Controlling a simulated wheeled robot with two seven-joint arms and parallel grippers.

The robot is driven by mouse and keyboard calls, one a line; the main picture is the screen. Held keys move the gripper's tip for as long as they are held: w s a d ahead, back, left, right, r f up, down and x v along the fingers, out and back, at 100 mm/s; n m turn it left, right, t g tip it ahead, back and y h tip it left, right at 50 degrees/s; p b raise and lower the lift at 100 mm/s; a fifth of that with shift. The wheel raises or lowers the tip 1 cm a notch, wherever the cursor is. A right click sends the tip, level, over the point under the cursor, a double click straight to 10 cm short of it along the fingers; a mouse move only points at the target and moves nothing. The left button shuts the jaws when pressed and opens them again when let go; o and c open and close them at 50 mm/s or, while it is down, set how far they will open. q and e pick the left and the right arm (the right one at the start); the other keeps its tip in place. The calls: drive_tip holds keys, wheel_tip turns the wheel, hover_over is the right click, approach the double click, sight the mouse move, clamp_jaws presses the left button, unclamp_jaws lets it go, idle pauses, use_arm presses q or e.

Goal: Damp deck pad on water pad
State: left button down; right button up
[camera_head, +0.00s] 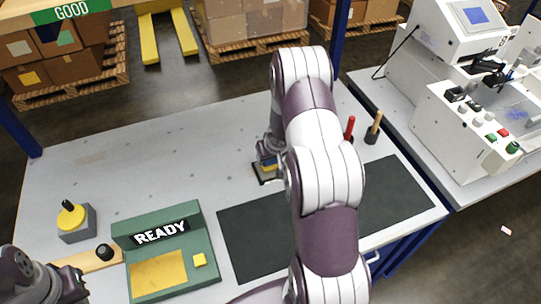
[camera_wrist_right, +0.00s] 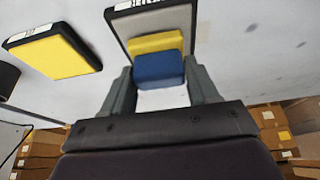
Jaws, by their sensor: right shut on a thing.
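My right gripper (camera_wrist_right: 160,84) is shut on a small block, the deck pad, with a blue part (camera_wrist_right: 158,68) and a yellow part (camera_wrist_right: 155,42). The block is over a grey pad in a dark frame (camera_wrist_right: 119,35), perhaps the water pad; its label is cut off. I cannot tell whether they touch. In the head view the right gripper (camera_head: 267,158) is at the dark-framed pad (camera_head: 267,180), partly hidden by my arm. A second framed pad, yellow (camera_wrist_right: 58,54), lies to the left in the wrist view. My left gripper (camera_head: 76,284) is at the lower left, its jaws unclear.
A dark mat (camera_head: 250,240) lies in front. Red (camera_head: 350,128) and wooden-handled (camera_head: 373,130) tools stand right of my arm.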

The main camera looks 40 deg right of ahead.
drive_tip(key=shift+f+b, duration=0.4)
drive_tip(key=shift+f, duration=0.1)
idle(0.6)
drive_tip(key=shift+f, duration=0.1)
idle(0.9)
wheel_tip(320, 180, up, 7)
drive_tip(key=p, duration=0.8)
idle(0.4)
